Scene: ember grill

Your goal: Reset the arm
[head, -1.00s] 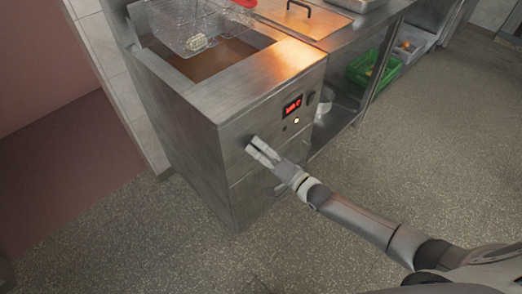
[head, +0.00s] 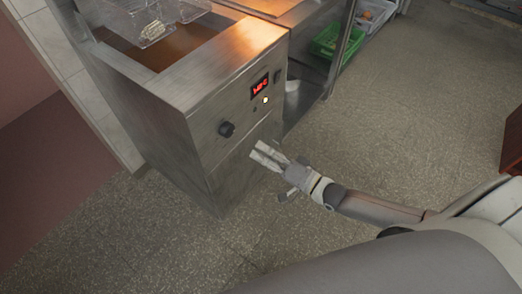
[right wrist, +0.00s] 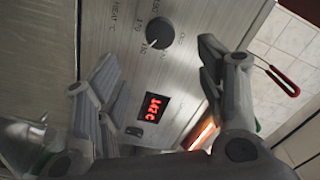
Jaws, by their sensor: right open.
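My right gripper (head: 259,152) is open and empty in front of the steel fryer's front panel (head: 205,160). It is apart from the dark control knob (head: 226,129), which lies to its upper left in the head view. In the right wrist view, the knob (right wrist: 160,33) shows beyond the spread fingers (right wrist: 156,60), with scale markings around it. A red lit display (head: 260,85) is on the same panel; it also shows in the right wrist view (right wrist: 153,107). A small lit button (head: 265,100) is below the display. My left gripper is not in view.
A wire basket (head: 143,22) hangs over the fryer's brown oil (head: 158,52). A green crate (head: 335,38) and a white bin (head: 374,14) are on a low shelf behind. A dark red object (head: 513,143) stands at the right edge. The speckled floor between is clear.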

